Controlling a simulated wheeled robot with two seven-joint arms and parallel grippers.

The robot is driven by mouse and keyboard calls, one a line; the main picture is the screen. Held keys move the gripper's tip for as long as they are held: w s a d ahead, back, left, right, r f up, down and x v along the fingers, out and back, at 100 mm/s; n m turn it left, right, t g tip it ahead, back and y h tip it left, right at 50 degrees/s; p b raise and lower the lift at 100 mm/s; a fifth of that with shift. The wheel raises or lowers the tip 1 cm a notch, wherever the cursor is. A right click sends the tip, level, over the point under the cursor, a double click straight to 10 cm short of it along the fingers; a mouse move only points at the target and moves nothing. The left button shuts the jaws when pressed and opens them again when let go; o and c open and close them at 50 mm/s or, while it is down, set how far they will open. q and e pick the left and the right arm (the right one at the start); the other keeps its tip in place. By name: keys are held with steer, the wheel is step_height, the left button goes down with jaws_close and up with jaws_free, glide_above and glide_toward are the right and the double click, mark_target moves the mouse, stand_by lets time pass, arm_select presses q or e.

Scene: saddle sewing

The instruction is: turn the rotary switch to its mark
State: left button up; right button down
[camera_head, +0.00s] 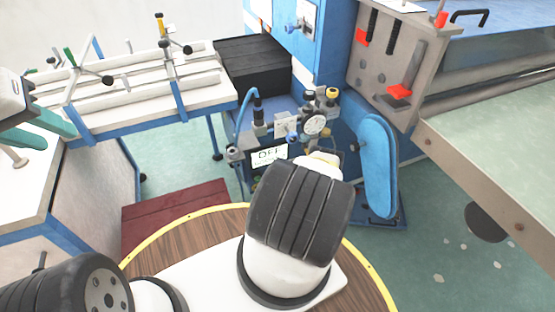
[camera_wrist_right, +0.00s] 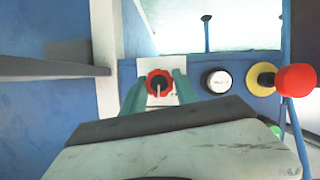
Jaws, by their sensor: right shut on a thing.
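The rotary switch (camera_wrist_right: 159,82) is a red scalloped knob with a dark centre and a pale pointer aimed down in the right wrist view. It sits on a white plate (camera_wrist_right: 171,99) on a blue panel. My right gripper (camera_wrist_right: 160,87) has its teal fingers on both sides of the knob, shut on it. No mark can be made out on the plate. In the head view my right arm hides the switch and the right gripper. My left gripper (camera_head: 43,129) is at the left edge with its teal fingers apart and empty.
In the right wrist view a white round button (camera_wrist_right: 217,81) and a red emergency knob on a yellow base (camera_wrist_right: 294,79) sit right of the switch. In the head view a gauge (camera_head: 314,124) and a blue padded lever (camera_head: 377,165) stand beyond my arm.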

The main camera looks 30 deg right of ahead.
steer(key=n+h, duration=0.2)
steer(key=n, duration=0.1)
steer(key=shift+a, duration=0.1)
stand_by(0.3)
steer(key=c, duration=0.9)
jaws_free()
steer(key=shift+c, duration=0.2)
steer(key=v, duration=0.7)
steer(key=shift+s+a, duration=0.2)
steer(key=shift+s, duration=0.15)
